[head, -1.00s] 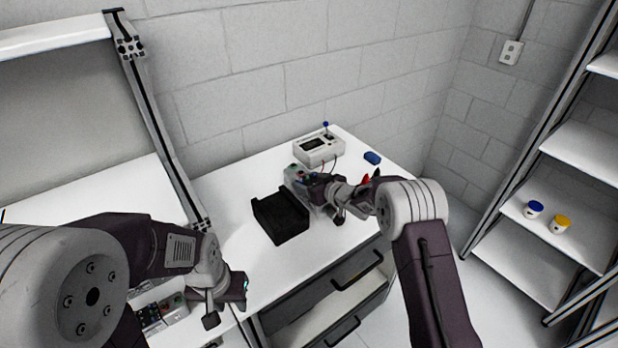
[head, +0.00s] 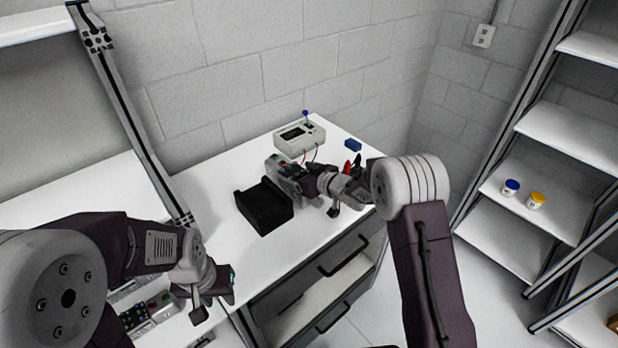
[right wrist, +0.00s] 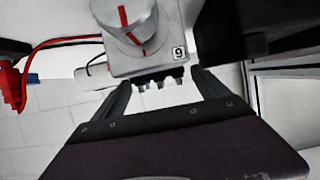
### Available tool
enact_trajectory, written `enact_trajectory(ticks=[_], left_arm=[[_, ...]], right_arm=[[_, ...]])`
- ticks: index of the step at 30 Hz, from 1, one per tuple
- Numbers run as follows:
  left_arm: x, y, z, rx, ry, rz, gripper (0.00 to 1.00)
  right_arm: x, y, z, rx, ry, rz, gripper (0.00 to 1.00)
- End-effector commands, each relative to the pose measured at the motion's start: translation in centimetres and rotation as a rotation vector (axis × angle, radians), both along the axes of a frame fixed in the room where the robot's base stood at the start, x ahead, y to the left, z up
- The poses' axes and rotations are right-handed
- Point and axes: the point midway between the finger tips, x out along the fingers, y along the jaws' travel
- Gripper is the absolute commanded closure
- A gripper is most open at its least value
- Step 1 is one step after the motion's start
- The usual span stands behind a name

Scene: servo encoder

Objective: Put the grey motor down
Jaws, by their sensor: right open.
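The grey motor (right wrist: 150,42) is a grey block with a round face, a red line and a "9" label in the right wrist view. A row of small pins shows at its near edge. In the head view a grey block (head: 276,162), apparently this motor, is at the right gripper, partly hidden by it. My right gripper (right wrist: 163,80) is open, its fingers on either side of the pin edge; I cannot tell whether they touch it. My left gripper (head: 230,284) is over the left bench; its jaw state is unclear.
A black tray (head: 251,213) stands left of the right gripper. Behind are a white meter (head: 312,137) and a blue block (head: 353,145). Red and black clips (head: 351,167) are close by the right wrist. An open drawer (head: 335,290) sticks out below the table.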

Motion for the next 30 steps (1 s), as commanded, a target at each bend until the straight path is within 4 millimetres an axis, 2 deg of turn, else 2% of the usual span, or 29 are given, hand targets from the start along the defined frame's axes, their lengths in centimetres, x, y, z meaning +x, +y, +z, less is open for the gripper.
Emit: enact_trajectory(ticks=[3,9,15,23,25,27,29,30], left_arm=[[0.0,0.0,-0.2,0.0,0.0,0.0,0.64],[0.0,0.0,-0.2,0.0,0.0,0.0,0.64],[0.0,0.0,-0.2,0.0,0.0,0.0,0.64],[0.0,0.0,-0.2,0.0,0.0,0.0,0.64],[0.0,0.0,-0.2,0.0,0.0,0.0,0.64],[0.0,0.0,-0.2,0.0,0.0,0.0,0.64],[0.0,0.0,-0.2,0.0,0.0,0.0,0.64],[0.0,0.0,-0.2,0.0,0.0,0.0,0.64]], right_arm=[[-2.1,-1.7,1.1,0.0,-0.001,-0.004,0.15],[-4.7,-3.5,2.4,0.001,-0.001,-0.002,0.15],[-5.7,-4.1,2.9,0.001,-0.001,0.0,0.15],[-5.7,-4.2,2.9,-0.003,0.002,-0.006,0.15],[-6.0,-5.4,2.6,-0.034,0.029,-0.054,0.15],[-7.0,-8.0,1.8,-0.102,0.099,-0.163,0.15],[-9.3,-11.1,0.6,-0.174,0.207,-0.286,0.15],[-11.7,-13.1,-0.4,-0.22,0.301,-0.364,0.15]])
